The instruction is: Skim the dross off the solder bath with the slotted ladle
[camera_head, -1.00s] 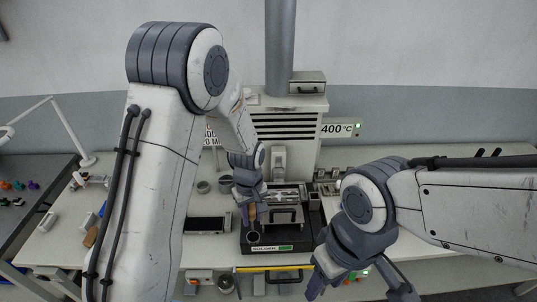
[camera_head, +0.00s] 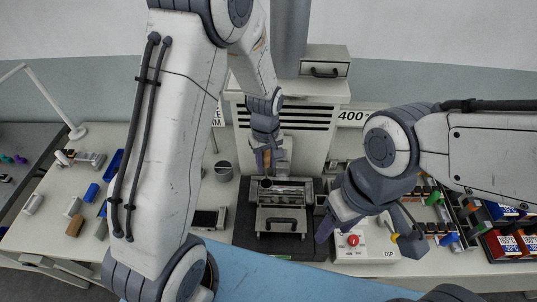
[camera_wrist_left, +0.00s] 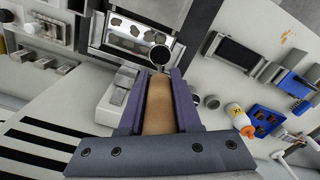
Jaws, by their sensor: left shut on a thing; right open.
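My left gripper (camera_head: 268,158) is shut on the brown handle of the slotted ladle (camera_wrist_left: 158,100). The ladle's dark round head (camera_wrist_left: 160,54) shows in the left wrist view at the edge of the solder bath. Its height above the metal is hard to tell. The solder bath (camera_head: 283,222) stands at the middle of the bench, with a handled metal front. In the left wrist view, grey dross patches (camera_wrist_left: 129,45) lie on its shiny surface. My right gripper (camera_head: 366,236) is open and empty, in front and to the right of the bath.
A vented unit (camera_head: 288,116) stands behind the bath. A control box with a red knob (camera_head: 353,240) is under my right gripper. Connector bins (camera_head: 505,245) stand at far right. A grey cup (camera_head: 223,171) and a dark-screened device (camera_head: 208,219) are left of the bath.

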